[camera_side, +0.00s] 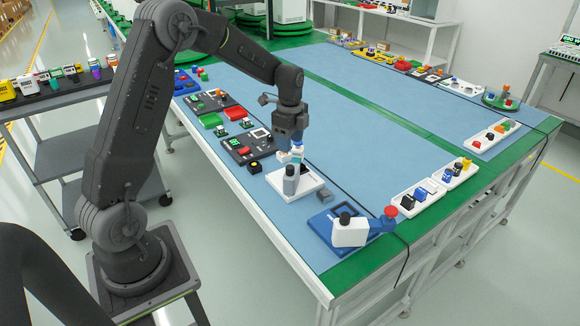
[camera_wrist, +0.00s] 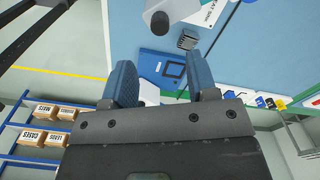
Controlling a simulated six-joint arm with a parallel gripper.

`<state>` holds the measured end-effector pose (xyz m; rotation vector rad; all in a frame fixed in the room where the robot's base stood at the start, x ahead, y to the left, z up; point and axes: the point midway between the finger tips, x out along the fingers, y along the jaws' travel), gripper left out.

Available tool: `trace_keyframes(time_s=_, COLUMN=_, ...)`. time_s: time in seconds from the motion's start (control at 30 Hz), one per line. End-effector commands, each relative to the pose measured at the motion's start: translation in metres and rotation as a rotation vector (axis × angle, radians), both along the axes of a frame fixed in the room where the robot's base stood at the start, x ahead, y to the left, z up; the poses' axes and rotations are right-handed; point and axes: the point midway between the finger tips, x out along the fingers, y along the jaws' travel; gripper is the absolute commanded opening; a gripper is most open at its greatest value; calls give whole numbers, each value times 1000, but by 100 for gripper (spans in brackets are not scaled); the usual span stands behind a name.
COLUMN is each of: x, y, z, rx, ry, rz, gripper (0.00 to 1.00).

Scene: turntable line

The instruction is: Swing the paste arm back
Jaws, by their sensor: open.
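My gripper (camera_side: 296,154) points down over the white station plate (camera_side: 316,183) near the table's front-left edge. Its two blue fingers show in the wrist view (camera_wrist: 165,84), apart, with no object visibly pinched between them. A grey upright post (camera_side: 291,182) stands on the white plate, just in front of the fingertips in the side view; its dark end shows at the top of the wrist view (camera_wrist: 158,20). I cannot tell which part is the paste arm, or whether the fingers touch anything.
A blue plate (camera_side: 321,226) carries a white body (camera_side: 350,232) with a black knob and a blue limb to a red knob (camera_side: 390,211). A small grey block (camera_side: 327,199) lies beside it. Black part trays (camera_side: 250,150) stand left. The middle of the blue mat (camera_side: 345,125) is clear.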

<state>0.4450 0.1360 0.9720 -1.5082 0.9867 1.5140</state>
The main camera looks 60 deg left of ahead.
Motion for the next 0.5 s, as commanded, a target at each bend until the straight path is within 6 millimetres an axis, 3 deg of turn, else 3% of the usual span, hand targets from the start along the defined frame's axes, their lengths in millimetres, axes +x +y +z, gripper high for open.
trace_keyframes(time_s=0.2, x=-1, y=-1, z=-47, rx=-2, ry=4, rz=1, gripper=53)
trace_keyframes(time_s=0.5, x=-1, y=-1, z=-86, rx=0, ry=1, rz=1, gripper=53)
